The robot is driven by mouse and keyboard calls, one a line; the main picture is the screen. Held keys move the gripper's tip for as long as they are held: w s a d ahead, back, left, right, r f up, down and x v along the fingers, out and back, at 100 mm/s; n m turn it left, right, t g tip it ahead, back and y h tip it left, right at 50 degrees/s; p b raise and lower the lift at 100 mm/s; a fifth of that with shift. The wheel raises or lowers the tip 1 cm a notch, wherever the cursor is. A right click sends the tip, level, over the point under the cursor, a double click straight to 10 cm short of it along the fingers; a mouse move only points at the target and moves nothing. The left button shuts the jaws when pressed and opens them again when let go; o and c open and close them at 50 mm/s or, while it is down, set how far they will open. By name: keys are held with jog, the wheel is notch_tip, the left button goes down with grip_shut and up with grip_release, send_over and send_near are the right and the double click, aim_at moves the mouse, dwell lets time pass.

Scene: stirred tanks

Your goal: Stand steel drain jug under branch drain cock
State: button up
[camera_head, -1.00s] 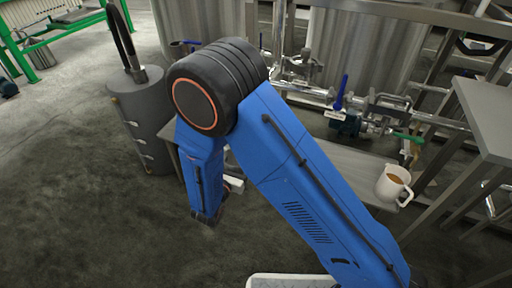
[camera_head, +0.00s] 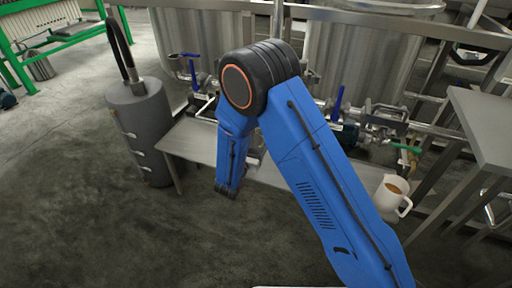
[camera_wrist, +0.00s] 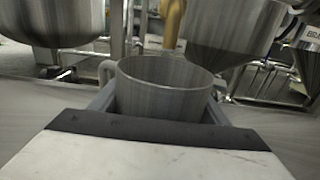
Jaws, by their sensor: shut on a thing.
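In the wrist view my gripper (camera_wrist: 162,108) is shut on a grey steel jug (camera_wrist: 165,85), which is upright with its open rim up and its handle at the left. The jug looks empty as far as I can see inside. In the head view my arm hides the gripper and the held jug. Pipework with blue-handled cocks (camera_head: 338,103) and (camera_head: 193,76) and a green-handled cock (camera_head: 407,148) runs below the tanks. I cannot tell which is the branch drain cock.
A low steel bench (camera_head: 200,142) stands before the tanks. A grey drum (camera_head: 142,125) is at the left, a higher steel table (camera_head: 490,125) at the right. The front floor is clear.

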jog(key=shift+w+d+f, duration=0.1)
jog(key=shift+w+f, duration=0.1)
jog(key=shift+f, duration=0.7)
jog(key=shift+w+d+f, duration=0.1)
jog(key=shift+w+f, duration=0.1)
jog(key=shift+f, duration=0.65)
jog(key=shift+f, duration=0.15)
jog(key=o, duration=1.3)
jog(key=shift+c, duration=0.2)
jog(key=shift+s+a, duration=0.1)
jog(key=shift+s, duration=0.05)
jog(key=v, duration=1.1)
jog(key=shift+s, duration=0.35)
jog(key=shift+a, duration=0.1)
jog(key=shift+r, duration=0.25)
